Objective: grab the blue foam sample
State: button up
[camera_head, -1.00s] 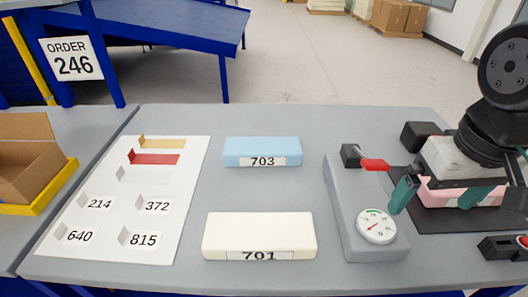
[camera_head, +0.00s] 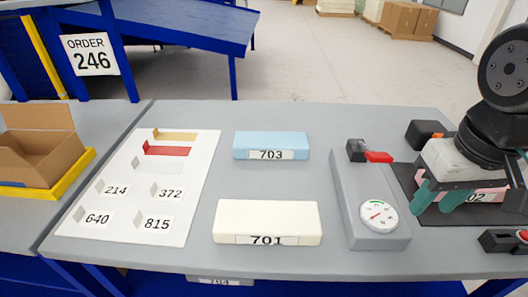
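The blue foam sample (camera_head: 271,141), a flat light-blue block with a label reading 703, lies on the grey table at the back centre. My gripper (camera_head: 436,197) is at the far right, well apart from the blue sample. Its teal fingers point down beside a pink block (camera_head: 490,195) on a black mat, with a label ending in 02. The gripper body hides much of that block. I cannot tell whether the fingers touch it.
A cream block labelled 701 (camera_head: 267,219) lies in front of the blue one. A grey device with a dial (camera_head: 379,216) and red lever stands between them and my gripper. A white card (camera_head: 120,219) lies left; an open cardboard box (camera_head: 42,150) sits further left.

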aim_at(253, 145)
jog(key=u, duration=0.55)
jog(key=k, duration=1.2)
jog(key=u, duration=1.2)
jog(key=i, duration=1.3)
jog(key=z, duration=0.6)
jog(key=i, duration=0.75)
jog(key=z, duration=0.8)
